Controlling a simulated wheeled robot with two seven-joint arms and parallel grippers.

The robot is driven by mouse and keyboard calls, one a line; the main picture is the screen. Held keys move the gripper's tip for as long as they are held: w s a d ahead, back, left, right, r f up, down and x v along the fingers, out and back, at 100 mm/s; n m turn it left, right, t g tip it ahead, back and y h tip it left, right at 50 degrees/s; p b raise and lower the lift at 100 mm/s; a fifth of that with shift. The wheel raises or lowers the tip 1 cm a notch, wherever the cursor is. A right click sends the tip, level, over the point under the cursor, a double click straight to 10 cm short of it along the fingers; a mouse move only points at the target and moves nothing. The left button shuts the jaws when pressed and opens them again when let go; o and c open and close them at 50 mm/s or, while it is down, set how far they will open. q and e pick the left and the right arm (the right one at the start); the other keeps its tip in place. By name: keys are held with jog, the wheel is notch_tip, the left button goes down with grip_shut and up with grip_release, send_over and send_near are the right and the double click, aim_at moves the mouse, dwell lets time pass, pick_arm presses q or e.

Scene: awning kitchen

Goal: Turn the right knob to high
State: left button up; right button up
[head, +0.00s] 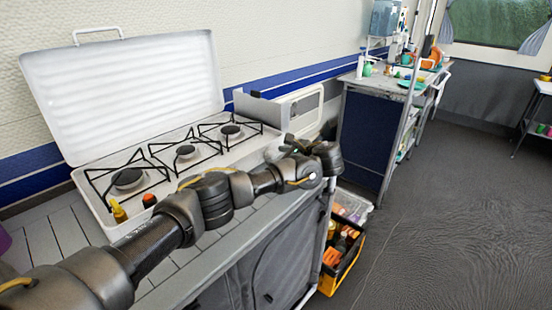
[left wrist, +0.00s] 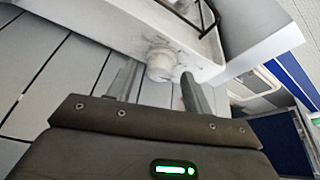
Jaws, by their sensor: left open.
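The white camp stove (head: 205,158) stands on the counter with its lid up and several burners in a row. A pale round knob (left wrist: 160,62) sticks out of the stove's front panel in the left wrist view. In the head view my arm and gripper hide that part of the stove. My left gripper (head: 280,150) is at the stove's right front end. In the left wrist view its two fingers (left wrist: 158,72) are open, one on each side of the knob, with gaps showing. Whether the fingertips reach past the knob's face I cannot tell. My right gripper is not in view.
A crate of goods (head: 342,262) sits on the floor right of the counter. A dark-sided cabinet (head: 366,135) stands behind. The floor at right is open.

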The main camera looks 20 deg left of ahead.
pick_arm(q)
jog(key=shift+x, duration=0.85)
jog(key=c, duration=0.8)
jog(key=shift+o, duration=0.2)
jog(key=n+t+p, duration=0.2)
jog(key=n+p, duration=0.1)
jog(key=shift+s+a, duration=0.1)
jog(key=shift+s, duration=0.05)
jog(key=shift+f+n+t, duration=0.25)
jog(key=shift+n+t, duration=0.15)
jog(key=shift+n, duration=0.1)
jog(key=shift+c, duration=0.2)
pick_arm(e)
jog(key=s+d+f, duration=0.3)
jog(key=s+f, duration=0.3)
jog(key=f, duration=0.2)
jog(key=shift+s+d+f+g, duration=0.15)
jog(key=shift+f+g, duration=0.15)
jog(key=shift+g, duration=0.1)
pick_arm(q)
jog(key=o, duration=0.8)
jog(key=shift+s, duration=0.1)
jog(key=shift+r, duration=0.1)
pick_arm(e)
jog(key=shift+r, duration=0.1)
